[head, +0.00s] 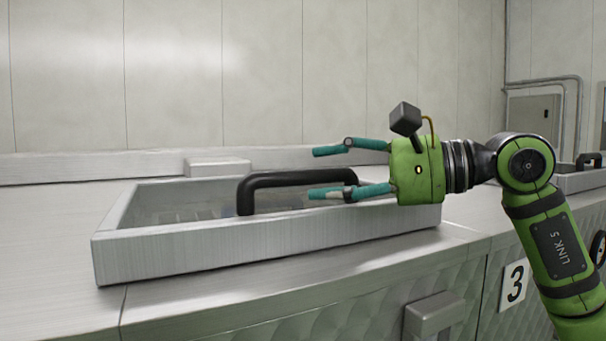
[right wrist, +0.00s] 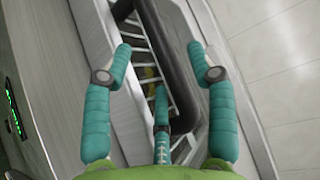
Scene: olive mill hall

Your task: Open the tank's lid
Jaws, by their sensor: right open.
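The tank's lid (head: 260,243) is a grey metal frame around a recessed, see-through middle, and it lies shut on the steel top. A black bar handle (head: 295,178) stands up from it. My right gripper (head: 325,172) comes in from the right with its teal fingers open, one above the handle bar's level and others lower, near its right end. In the right wrist view the black handle (right wrist: 178,75) runs between the spread fingers, and a slatted grate (right wrist: 140,42) shows beside it. I cannot tell whether any finger touches the handle. My left gripper is out of view.
A second lid (head: 585,180) with a black handle is at the far right. A number 3 plate (head: 515,284) and a grey block (head: 434,316) are on the front. A pale panelled wall (head: 180,80) stands behind. The steel top at left is clear.

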